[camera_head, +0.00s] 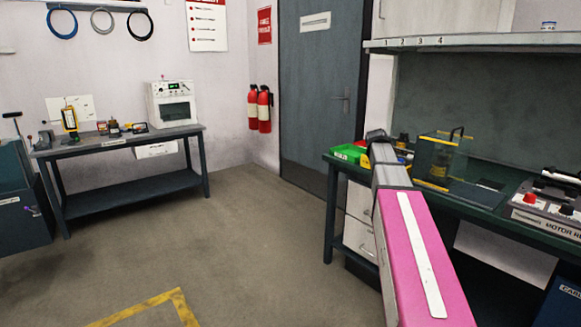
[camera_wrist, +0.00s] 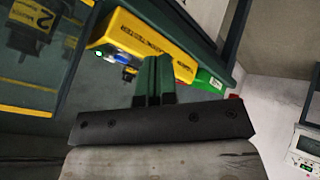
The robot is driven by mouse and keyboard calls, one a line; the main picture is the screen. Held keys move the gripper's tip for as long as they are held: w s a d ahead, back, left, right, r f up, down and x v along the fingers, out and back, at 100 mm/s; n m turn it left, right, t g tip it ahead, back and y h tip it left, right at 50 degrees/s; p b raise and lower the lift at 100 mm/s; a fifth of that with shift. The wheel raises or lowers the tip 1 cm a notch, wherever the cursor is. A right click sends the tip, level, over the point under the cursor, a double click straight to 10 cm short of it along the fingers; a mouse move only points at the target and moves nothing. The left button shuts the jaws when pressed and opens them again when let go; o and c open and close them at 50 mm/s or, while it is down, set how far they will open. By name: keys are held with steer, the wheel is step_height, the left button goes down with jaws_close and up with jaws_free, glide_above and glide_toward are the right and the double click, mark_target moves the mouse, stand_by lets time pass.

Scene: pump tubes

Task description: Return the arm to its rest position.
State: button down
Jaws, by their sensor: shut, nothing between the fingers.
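My arm (camera_head: 415,250), with a magenta link and a white strip, stretches from the lower right toward the left end of the right-hand bench (camera_head: 340,160). In the wrist view my gripper (camera_wrist: 154,62) shows as two dark fingers close together, shut and empty. Behind the fingers is a yellow bin (camera_wrist: 125,30) with small parts in it, and a green bin (camera_wrist: 208,82) beside it. I cannot tell whether the fingers touch the yellow bin. In the head view the fingers cannot be made out.
A clear box with yellow edges (camera_head: 440,158) stands right of my arm on the bench. A shelf (camera_head: 480,42) runs above. The green bin (camera_head: 347,152) is at the bench's left end. Another table (camera_head: 130,141) is at the left. The floor (camera_head: 220,230) between is clear.

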steer(key=s+a+f+g+y, duration=0.1)
steer(key=s+a+f, duration=0.55)
steer(key=f, duration=0.45)
steer(key=s+a+f+g+y, duration=0.2)
steer(key=s+a+f, duration=0.3)
steer(key=s+f, duration=0.4)
steer(key=s+a+f+g+y, duration=0.1)
steer(key=s+a+f, duration=0.3)
steer(key=s+f, duration=0.3)
steer(key=s+a+f+g+y, duration=0.1)
steer(key=s+a+f, duration=0.3)
steer(key=s, duration=0.5)
step_height(320, 180, down, 3)
steer(key=shift+r+m+g, duration=0.1)
steer(key=shift+m+g, duration=0.3)
steer(key=shift+g, duration=0.2)
steer(key=shift+s+a, duration=0.1)
